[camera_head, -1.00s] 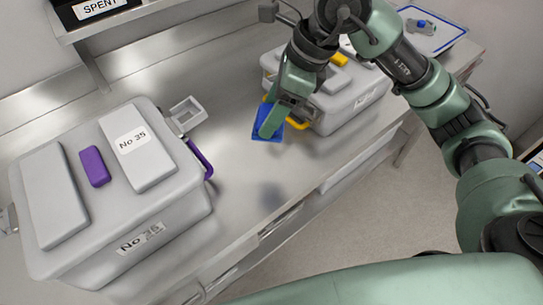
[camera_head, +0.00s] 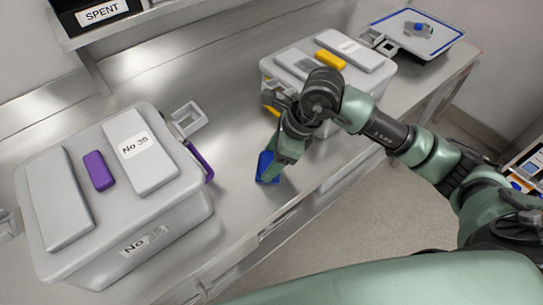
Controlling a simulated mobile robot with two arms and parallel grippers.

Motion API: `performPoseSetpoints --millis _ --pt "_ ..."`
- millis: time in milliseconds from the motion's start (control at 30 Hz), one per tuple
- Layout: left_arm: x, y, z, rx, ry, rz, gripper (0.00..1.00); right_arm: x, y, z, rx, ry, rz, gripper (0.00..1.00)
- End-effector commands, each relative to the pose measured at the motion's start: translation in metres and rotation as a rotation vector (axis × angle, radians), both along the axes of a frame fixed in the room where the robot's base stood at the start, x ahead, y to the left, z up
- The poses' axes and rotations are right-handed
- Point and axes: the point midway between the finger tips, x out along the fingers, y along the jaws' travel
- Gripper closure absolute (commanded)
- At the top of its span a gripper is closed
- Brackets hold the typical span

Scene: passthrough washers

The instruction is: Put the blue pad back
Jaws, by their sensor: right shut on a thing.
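The blue pad (camera_head: 265,169) is in my right gripper (camera_head: 271,163), low over the steel counter near its front edge. The gripper is shut on the pad and points down. The fingers and arm hide part of the pad. I cannot tell whether the pad touches the counter. My left gripper is not in view.
A grey lidded box with a purple block and handle (camera_head: 140,217) stands at left. A similar box with yellow parts (camera_head: 382,82) stands behind my right arm. A blue-edged white tray (camera_head: 440,45) lies at the far right. The counter (camera_head: 225,130) between the boxes is clear.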

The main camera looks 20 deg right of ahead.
Motion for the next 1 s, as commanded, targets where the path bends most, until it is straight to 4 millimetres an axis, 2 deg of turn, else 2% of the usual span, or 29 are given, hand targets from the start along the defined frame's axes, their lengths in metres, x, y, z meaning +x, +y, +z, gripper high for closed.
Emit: performPoseSetpoints --millis 233,267,300,333,767,867,1000 --pt "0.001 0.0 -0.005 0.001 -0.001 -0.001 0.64 0.0 0.0 -0.004 0.0 0.0 0.0 0.73" --pt "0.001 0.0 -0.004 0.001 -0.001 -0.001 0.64 0.0 0.0 -0.003 0.0 0.0 0.0 0.3" --pt "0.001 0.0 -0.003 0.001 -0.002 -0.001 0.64 0.0 0.0 -0.002 0.0 0.0 0.0 0.19" --pt "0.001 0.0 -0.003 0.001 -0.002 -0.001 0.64 0.0 0.0 -0.002 0.0 0.0 0.0 0.14" --pt "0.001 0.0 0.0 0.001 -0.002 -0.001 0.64 0.0 -0.002 0.005 -0.001 -0.002 -0.001 0.14" --pt "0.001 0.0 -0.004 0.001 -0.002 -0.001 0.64 -0.002 -0.008 0.018 -0.001 -0.005 -0.001 0.14" --pt "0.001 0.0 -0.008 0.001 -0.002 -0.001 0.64 -0.007 -0.018 0.047 -0.002 -0.006 0.0 0.14"
